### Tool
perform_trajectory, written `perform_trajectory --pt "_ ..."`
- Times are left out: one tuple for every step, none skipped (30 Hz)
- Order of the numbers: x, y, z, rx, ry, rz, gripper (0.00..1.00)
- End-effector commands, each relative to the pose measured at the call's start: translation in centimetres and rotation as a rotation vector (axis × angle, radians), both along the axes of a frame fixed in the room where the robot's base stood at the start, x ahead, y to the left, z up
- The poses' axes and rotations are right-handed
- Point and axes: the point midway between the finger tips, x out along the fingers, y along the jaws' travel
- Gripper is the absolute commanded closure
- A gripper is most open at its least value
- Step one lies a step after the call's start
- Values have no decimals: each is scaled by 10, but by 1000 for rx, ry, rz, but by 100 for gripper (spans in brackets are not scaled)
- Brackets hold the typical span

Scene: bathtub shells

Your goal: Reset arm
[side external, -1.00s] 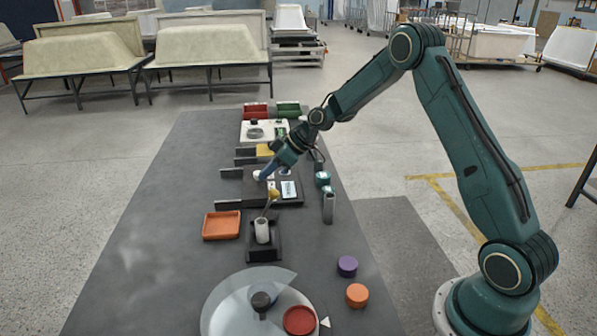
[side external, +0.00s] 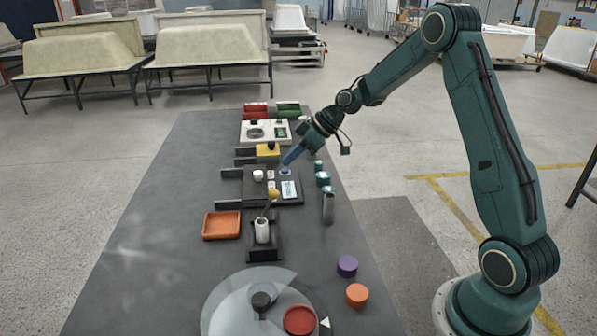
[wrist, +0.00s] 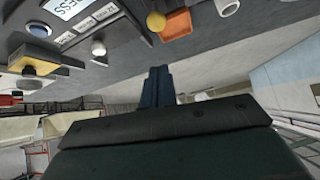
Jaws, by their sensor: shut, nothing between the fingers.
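My gripper (side external: 290,158) is shut and empty. In the side external view it hangs above the right part of the dark device with a small display (side external: 289,189), tilted down to the left and apart from the table. A white knob (side external: 258,175) and a blue button (side external: 285,171) are on that device. In the wrist view my shut blue fingers (wrist: 158,82) point away over the grey table, and part of the device's display (wrist: 66,8) shows at the top left.
A holder with a grey cup (side external: 262,231) and a yellow-headed stick stands nearer the camera. An orange tray (side external: 222,226) lies left of it. Teal-topped cylinders (side external: 322,179) and a grey cylinder (side external: 328,208) line the right side. The table's left part is clear.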

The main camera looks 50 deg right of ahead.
Motion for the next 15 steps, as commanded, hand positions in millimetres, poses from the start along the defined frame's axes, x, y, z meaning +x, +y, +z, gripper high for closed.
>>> perform_trajectory --pt "0 0 0 0 0 0 100" --pt "0 1 1 -1 1 0 100" --pt "-1 1 2 -2 1 -1 100" --pt "-1 2 3 -3 3 0 100" --pt "-2 3 4 -5 4 -1 100" --pt "-3 5 7 -9 7 -2 100" --pt "-4 7 9 -12 10 -2 100" --pt "-6 8 11 -16 14 -5 100" --pt "-8 11 16 -21 18 -8 100" --pt "-10 13 19 -24 23 -11 100" --pt "-13 16 23 -29 28 -14 100" --pt "-16 20 28 -38 36 -18 100" --pt "-19 23 33 -43 42 -22 100" --pt "-23 26 37 -49 49 -27 100" --pt "-28 31 44 -59 57 -33 100"
